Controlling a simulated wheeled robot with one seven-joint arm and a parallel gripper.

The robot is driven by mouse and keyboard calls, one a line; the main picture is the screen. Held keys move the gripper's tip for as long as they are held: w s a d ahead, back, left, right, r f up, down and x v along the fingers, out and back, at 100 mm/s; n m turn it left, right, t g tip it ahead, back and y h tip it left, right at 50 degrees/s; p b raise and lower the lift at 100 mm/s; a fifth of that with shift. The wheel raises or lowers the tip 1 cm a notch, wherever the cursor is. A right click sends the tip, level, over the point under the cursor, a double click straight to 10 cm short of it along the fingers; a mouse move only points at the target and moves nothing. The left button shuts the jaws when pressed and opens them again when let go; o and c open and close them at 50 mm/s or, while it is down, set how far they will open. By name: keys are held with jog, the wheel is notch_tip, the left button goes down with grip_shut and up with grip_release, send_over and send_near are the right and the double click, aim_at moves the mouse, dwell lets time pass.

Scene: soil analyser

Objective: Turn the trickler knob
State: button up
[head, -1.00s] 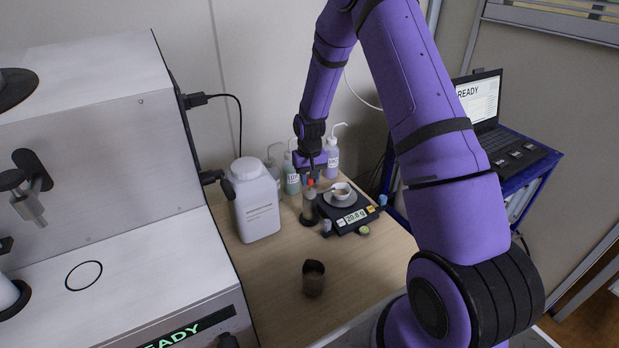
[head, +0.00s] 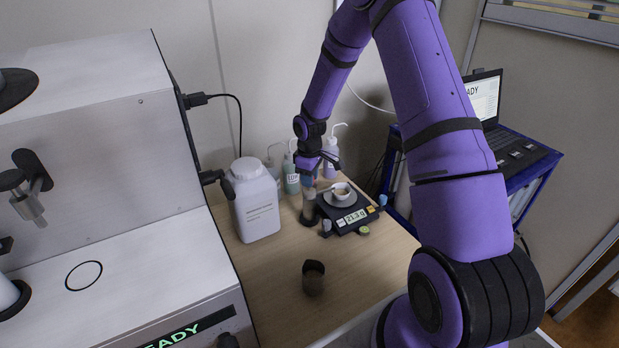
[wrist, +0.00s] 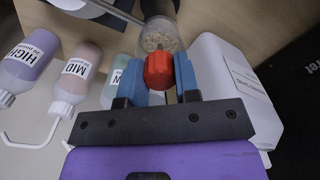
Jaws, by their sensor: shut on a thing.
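The red trickler knob (wrist: 158,70) sits between the two blue fingers of my gripper (wrist: 158,76) in the wrist view, and the gripper is shut on it. The clear trickler cup (wrist: 162,37) with grainy brown matter lies just beyond the knob. In the head view my gripper (head: 316,172) is above the trickler (head: 310,205), which stands left of the scale, and the knob is hidden there. The black scale (head: 352,222) reads about 21.3 g and carries a white cup (head: 340,193) on its pan.
A white jug (head: 255,205) stands left of the trickler, and wash bottles (head: 291,175) stand behind it. A dark beaker (head: 314,280) is at the front. A large white machine (head: 100,180) fills the left, and a laptop (head: 490,110) is at the right. The wooden table is clear around the beaker.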

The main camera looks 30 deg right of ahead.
jog(key=shift+n, duration=0.6)
jog(key=o, duration=0.9)
jog(key=shift+o, duration=0.2)
notch_tip(320, 180, up, 11)
dwell(0.5)
